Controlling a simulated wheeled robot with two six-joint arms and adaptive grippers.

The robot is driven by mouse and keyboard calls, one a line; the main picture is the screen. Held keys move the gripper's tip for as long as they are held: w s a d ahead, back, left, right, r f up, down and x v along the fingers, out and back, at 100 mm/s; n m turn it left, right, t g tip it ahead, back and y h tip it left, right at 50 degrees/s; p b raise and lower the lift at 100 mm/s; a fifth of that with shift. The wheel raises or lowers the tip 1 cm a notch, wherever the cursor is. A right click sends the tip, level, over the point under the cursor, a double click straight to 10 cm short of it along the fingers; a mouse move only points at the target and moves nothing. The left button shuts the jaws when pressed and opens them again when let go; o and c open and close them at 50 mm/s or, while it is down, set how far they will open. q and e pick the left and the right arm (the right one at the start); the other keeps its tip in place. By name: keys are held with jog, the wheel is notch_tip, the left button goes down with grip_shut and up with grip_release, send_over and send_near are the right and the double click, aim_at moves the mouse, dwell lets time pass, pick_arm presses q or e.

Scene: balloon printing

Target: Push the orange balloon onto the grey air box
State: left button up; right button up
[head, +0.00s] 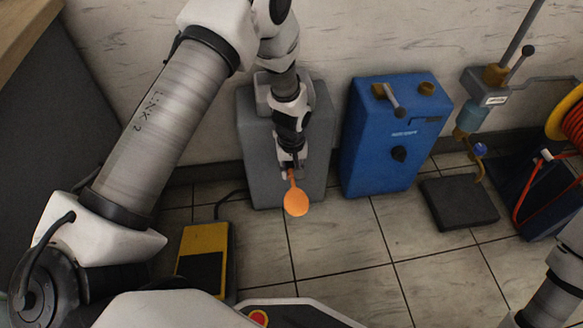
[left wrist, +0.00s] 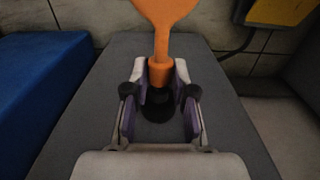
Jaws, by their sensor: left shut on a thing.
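The orange balloon (head: 296,202) hangs out from my left gripper (head: 290,171) in the head view, its round body toward the camera. In the left wrist view the balloon (left wrist: 164,12) shows its body at the top and its neck between the fingers of my left gripper (left wrist: 160,82), which is shut on the neck. The grey air box (head: 262,150) stands behind the gripper against the wall. Whether balloon and box touch cannot be told. My right gripper is out of view.
A blue box (head: 375,155) with a lever stands right of the grey box. A yellow and black pedal (head: 208,240) lies on the floor to the left. A dark base plate (head: 458,203) and an orange hose reel (head: 572,125) are at right. Tiled floor in the middle is clear.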

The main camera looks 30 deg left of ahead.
pick_arm(q)
jog(key=shift+w+a, duration=0.35)
jog(key=shift+w, duration=0.1)
dwell(1.2)
jog(key=o, duration=0.8)
notch_tip(320, 180, up, 9)
jog(key=p, duration=0.9)
jog(key=shift+p, duration=0.35)
